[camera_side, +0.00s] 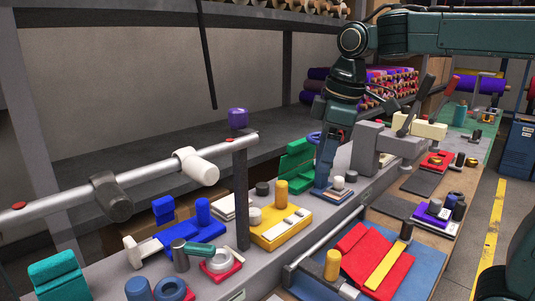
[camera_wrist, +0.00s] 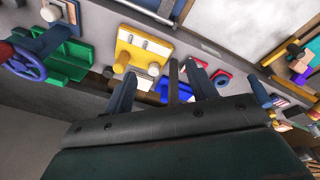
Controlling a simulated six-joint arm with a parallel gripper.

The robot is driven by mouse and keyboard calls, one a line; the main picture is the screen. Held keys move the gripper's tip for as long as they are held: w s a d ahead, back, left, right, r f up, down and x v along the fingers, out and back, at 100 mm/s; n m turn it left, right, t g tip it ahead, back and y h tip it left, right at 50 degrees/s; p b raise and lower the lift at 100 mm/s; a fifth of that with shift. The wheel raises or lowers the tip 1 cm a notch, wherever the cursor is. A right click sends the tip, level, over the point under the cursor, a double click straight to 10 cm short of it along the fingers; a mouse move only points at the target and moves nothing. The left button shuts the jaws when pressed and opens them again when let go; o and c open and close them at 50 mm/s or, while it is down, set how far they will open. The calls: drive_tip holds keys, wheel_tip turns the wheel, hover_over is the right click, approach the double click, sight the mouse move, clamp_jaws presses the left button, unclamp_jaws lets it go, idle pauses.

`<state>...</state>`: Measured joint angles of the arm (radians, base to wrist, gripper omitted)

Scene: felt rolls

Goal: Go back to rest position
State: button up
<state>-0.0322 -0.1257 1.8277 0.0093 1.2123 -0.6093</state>
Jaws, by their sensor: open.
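My gripper (camera_side: 324,180) points down over the grey bench (camera_side: 262,252) in the side view, beside a small stack with a dark blue base (camera_side: 336,196). Its jaws are open, and I see nothing held between them. I cannot tell whether the tips touch the bench. In the wrist view, blue-grey fingers stick out past the dark housing, with the bench and a yellow block (camera_wrist: 143,50) beyond them.
A yellow tray (camera_side: 283,229), a green stepped block (camera_side: 296,160) and blue blocks stand close by on the bench. A grey post (camera_side: 241,195) carries a metal roller (camera_side: 110,183). Red felt (camera_side: 370,255) lies in front. A grey clamp-like block (camera_side: 370,145) stands right of my gripper.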

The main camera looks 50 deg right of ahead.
drive_tip(key=s+f+m+t, duration=0.1)
drive_tip(key=s+f+m, duration=0.2)
drive_tip(key=s, duration=0.5)
drive_tip(key=s+d+f+m+t, duration=0.1)
drive_tip(key=s+f+m, duration=0.3)
drive_tip(key=s, duration=0.4)
drive_tip(key=shift+s+f+t, duration=0.15)
drive_tip(key=shift+f+t, duration=0.15)
drive_tip(key=shift+t, duration=0.2)
